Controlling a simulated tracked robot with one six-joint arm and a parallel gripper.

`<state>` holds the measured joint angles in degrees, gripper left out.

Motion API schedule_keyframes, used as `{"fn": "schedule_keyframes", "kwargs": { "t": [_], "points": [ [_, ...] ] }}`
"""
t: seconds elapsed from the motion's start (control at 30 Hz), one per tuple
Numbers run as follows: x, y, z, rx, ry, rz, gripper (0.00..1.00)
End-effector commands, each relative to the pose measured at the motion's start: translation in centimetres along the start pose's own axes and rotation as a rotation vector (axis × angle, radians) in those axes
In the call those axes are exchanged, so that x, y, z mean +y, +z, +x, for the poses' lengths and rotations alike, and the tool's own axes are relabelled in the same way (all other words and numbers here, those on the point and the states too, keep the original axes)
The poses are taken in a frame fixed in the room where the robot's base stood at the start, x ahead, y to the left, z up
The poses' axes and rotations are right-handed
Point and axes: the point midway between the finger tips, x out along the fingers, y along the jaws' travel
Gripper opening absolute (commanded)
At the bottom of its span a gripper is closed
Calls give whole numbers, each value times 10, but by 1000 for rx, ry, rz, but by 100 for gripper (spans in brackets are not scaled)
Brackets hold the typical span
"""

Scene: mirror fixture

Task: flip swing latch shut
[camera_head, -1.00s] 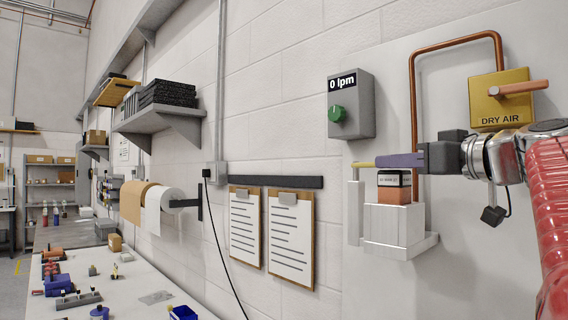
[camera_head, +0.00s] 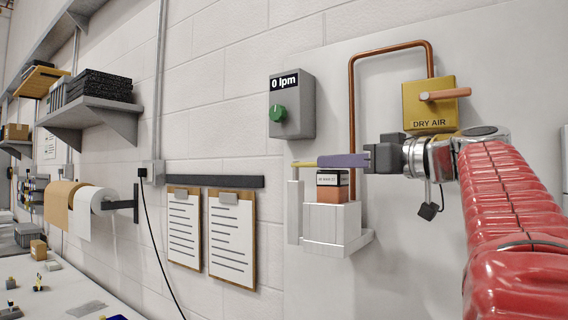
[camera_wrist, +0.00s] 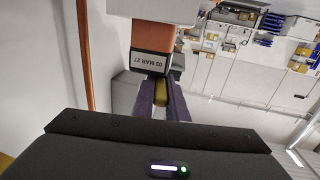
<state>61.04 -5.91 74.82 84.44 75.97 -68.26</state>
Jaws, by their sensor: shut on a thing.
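A thin yellow bar (camera_head: 303,164), which looks like the swing latch, reaches left from my fingertips to above the slim white post (camera_head: 294,212) of a white wall fixture (camera_head: 333,225). My gripper (camera_head: 326,161) comes from the right with purple fingers, shut on the yellow bar. In the wrist view the bar (camera_wrist: 161,93) shows between the fingers (camera_wrist: 162,98). An orange block (camera_head: 332,195) with a black, labelled top sits in the fixture just below the fingers; its label (camera_wrist: 150,66) shows in the wrist view. Whether the bar touches the post or block, I cannot tell.
A copper pipe (camera_head: 351,110) runs up behind the fixture to a yellow DRY AIR valve box (camera_head: 430,107) above my wrist. A grey box (camera_head: 292,105) with a green knob reads 0 lpm at upper left. Clipboards (camera_head: 232,238) hang left of the fixture.

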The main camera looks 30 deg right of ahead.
Motion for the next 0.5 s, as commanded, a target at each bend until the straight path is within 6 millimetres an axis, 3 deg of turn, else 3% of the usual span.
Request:
{"fn": "schedule_keyframes", "kwargs": {
  "t": [0.03, 0.07, 0.3, 0.5],
  "points": [
    [0, 0, 0, 1, -1, 1, 0],
    [0, 0, 0, 1, -1, 1, 13],
    [0, 0, 1, 1, -2, 1, 30],
    [-1, 0, 1, 1, -2, 1, 31]
  ]
}}
